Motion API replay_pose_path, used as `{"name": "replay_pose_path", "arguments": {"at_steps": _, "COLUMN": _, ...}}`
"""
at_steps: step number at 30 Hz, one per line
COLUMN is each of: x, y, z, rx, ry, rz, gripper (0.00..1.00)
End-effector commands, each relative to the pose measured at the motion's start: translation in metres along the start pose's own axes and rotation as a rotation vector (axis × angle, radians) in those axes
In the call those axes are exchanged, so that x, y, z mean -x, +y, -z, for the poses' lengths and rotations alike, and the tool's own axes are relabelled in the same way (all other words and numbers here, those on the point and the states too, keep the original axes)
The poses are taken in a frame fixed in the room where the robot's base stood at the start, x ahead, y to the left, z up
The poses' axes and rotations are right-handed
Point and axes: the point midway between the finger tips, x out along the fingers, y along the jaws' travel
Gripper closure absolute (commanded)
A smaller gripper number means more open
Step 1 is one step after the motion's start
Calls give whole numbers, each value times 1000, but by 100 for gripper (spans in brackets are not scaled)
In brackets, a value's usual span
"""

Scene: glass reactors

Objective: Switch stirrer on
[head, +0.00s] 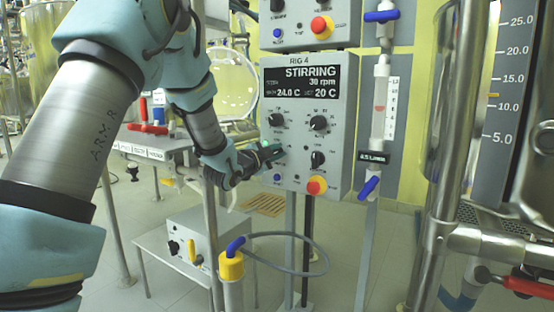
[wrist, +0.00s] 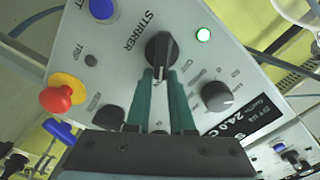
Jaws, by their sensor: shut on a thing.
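The grey control box of rig 4 (head: 300,88) hangs on a post. Its dark screen (head: 310,81) reads STIRRING, 30 rpm, 24.0 C and 20 C. In the wrist view, the black knob (wrist: 163,46) labelled STIRRER has a pale pointer line facing my gripper. My gripper (wrist: 161,74) has its green-edged fingers closed on this knob. A green lamp (wrist: 203,34) beside the knob is lit. In the head view, my gripper (head: 276,153) reaches the panel from the left and hides the stirrer knob.
Near the knob are a blue button (wrist: 102,8), a red mushroom button (wrist: 58,97) on yellow, and another knob (wrist: 217,95). A flow tube (head: 380,100) stands right of the box. A low bench (head: 160,250) with a small unit stands below my arm.

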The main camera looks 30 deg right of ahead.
Motion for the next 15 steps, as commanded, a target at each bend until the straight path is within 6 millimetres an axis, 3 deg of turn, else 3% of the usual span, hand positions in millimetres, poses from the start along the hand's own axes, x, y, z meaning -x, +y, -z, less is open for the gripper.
{"name": "replay_pose_path", "arguments": {"at_steps": 1, "x": 4, "y": 7, "z": -14, "rx": -12, "ry": -26, "rz": -9, "gripper": 100}}
{"name": "replay_pose_path", "arguments": {"at_steps": 15, "x": 4, "y": 4, "z": -13, "rx": -59, "ry": -28, "rz": -8, "gripper": 100}}
